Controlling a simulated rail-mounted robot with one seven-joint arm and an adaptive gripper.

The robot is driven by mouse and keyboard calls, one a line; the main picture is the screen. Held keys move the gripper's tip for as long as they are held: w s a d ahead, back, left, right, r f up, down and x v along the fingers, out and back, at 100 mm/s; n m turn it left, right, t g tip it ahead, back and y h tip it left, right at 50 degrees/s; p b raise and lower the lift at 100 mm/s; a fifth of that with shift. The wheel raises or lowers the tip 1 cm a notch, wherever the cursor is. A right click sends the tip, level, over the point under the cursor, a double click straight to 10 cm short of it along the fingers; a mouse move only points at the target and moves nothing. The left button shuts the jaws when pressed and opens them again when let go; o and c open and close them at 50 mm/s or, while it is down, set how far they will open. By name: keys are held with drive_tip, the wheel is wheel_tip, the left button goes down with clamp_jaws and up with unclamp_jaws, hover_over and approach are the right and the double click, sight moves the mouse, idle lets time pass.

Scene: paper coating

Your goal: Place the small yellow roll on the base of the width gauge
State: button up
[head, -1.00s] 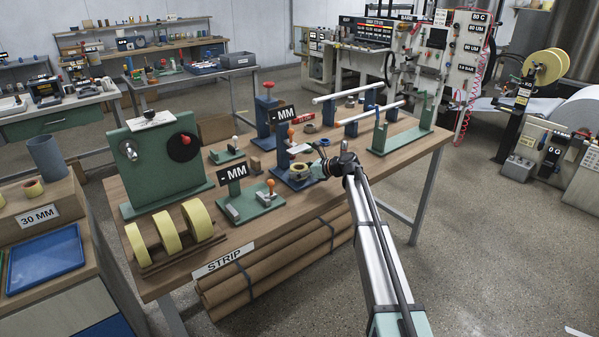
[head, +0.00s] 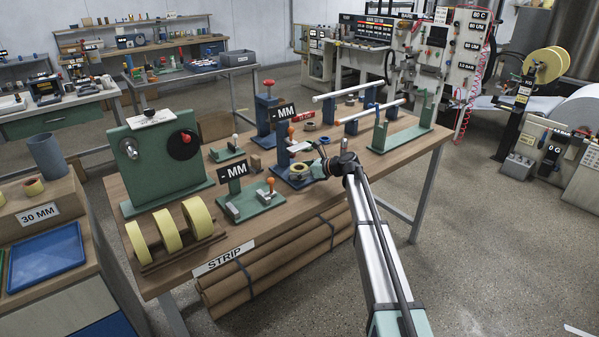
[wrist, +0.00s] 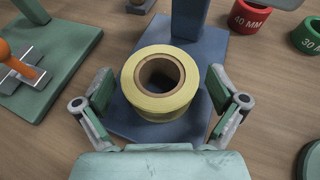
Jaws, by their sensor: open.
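The small yellow roll (head: 299,168) lies flat on the blue base (head: 285,181) of a gauge with an MM sign (head: 284,112). In the wrist view the roll (wrist: 160,108) shows its brown core facing up, with the blue base (wrist: 206,55) beneath and around it. My gripper (wrist: 160,82) is open, with one finger on each side of the roll and a visible gap to it on both sides. In the head view my gripper (head: 318,169) is just right of the roll. The roll's underside is hidden.
A green gauge (head: 250,203) with an orange-handled clamp stands to the left. A red 40 MM ring (wrist: 249,16) and a green 30 MM ring (wrist: 308,36) lie to the right in the wrist view. Larger yellow rolls (head: 168,229) stand at the table's front left.

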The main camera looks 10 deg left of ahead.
drive_tip(key=b+v, duration=0.1)
drive_tip(key=v, duration=1.1)
drive_tip(key=shift+b, duration=0.3)
